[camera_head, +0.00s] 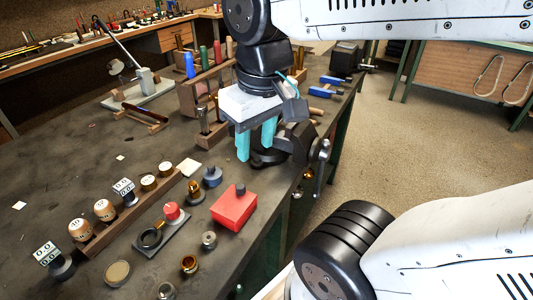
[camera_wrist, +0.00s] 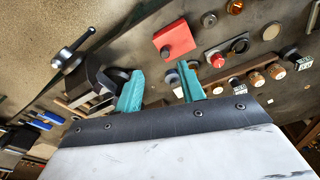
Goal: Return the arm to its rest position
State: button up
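My gripper (camera_head: 256,139) hangs over the workbench near its right edge, beside the black vise. Its two teal fingers are apart with nothing between them. In the wrist view the gripper (camera_wrist: 160,92) also shows spread fingers and an empty gap, with the bench top beyond. My arm reaches in from the upper right of the head view.
A black vise (camera_head: 297,143) stands at the bench edge close to my gripper. A red box (camera_head: 234,208), a wooden rack (camera_head: 131,215) and several small brass parts lie on the near bench top (camera_head: 40,150). Floor (camera_head: 390,145) is open to the right.

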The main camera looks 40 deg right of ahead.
jog(key=s+f, duration=0.1)
jog(key=s, duration=0.1)
jog(key=shift+s+f, duration=0.4)
jog(key=shift+w, duration=0.1)
jog(key=shift+c, duration=0.3)
jog(key=shift+a, duration=0.1)
